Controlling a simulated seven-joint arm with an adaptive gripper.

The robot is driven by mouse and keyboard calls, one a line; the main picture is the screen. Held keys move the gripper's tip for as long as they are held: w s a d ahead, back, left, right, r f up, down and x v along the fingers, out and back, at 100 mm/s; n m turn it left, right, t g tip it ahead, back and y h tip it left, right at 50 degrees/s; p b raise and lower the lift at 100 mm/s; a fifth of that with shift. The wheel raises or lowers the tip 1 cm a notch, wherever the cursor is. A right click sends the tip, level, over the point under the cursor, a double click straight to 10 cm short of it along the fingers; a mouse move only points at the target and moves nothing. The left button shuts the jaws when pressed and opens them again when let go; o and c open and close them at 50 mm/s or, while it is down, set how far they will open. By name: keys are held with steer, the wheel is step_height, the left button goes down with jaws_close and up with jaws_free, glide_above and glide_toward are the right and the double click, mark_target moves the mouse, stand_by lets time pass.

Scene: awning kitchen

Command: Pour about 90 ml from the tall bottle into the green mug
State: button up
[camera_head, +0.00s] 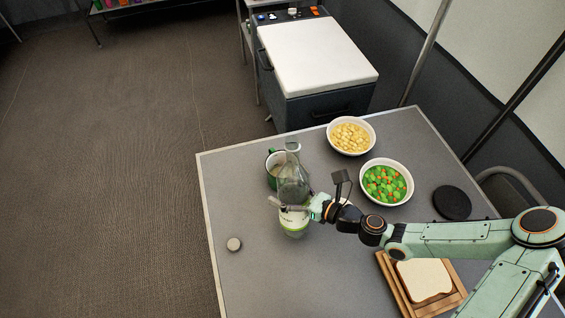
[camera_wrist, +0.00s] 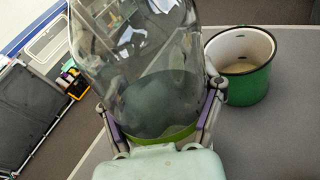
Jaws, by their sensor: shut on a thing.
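The tall bottle (camera_head: 291,185) is clear glass with a white and green label low down. My gripper (camera_head: 290,207) is shut around its lower part. The bottle looks about upright in the head view, its mouth at the top. In the wrist view the bottle (camera_wrist: 145,70) fills the middle between my fingers, with a darker zone low in it. The green mug (camera_head: 271,165) stands on the table just behind and left of the bottle, which partly hides it. In the wrist view the mug (camera_wrist: 242,82) is upright, right of the bottle, with a pale inside; its content is unclear.
A small round grey cap-like disc (camera_head: 234,244) lies near the table's left edge. Bowls of yellow pieces (camera_head: 350,135) and green and orange vegetables (camera_head: 387,183), a black disc (camera_head: 452,202) and bread (camera_head: 423,279) on a wooden board (camera_head: 395,285) occupy the right. The front left is mostly clear.

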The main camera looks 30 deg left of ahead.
steer(key=shift+w+a+n+y, duration=0.25)
steer(key=shift+n+y, duration=0.3)
steer(key=shift+w+a+n+y, duration=0.2)
steer(key=shift+w+n+y, duration=0.05)
steer(key=shift+n+y, duration=0.3)
stand_by(1.8)
